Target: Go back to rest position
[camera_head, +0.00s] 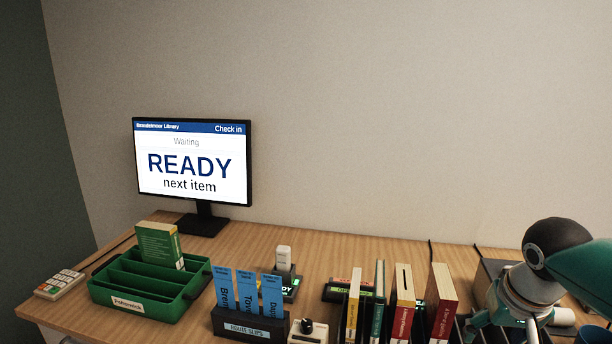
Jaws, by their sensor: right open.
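My right gripper (503,326) is at the lower right, with its arm coming in from the right edge. It is open and pointed down, beside the row of upright books, and I see nothing held in it. Its fingertips are partly cut off by the bottom of the picture. My left gripper does not show.
A monitor (192,162) showing READY stands at the back left. A green tray (188,301) holds one green book (158,243). A black holder (250,328) has blue slips. Several upright books (402,298) stand right of centre. A keypad (60,284) lies far left.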

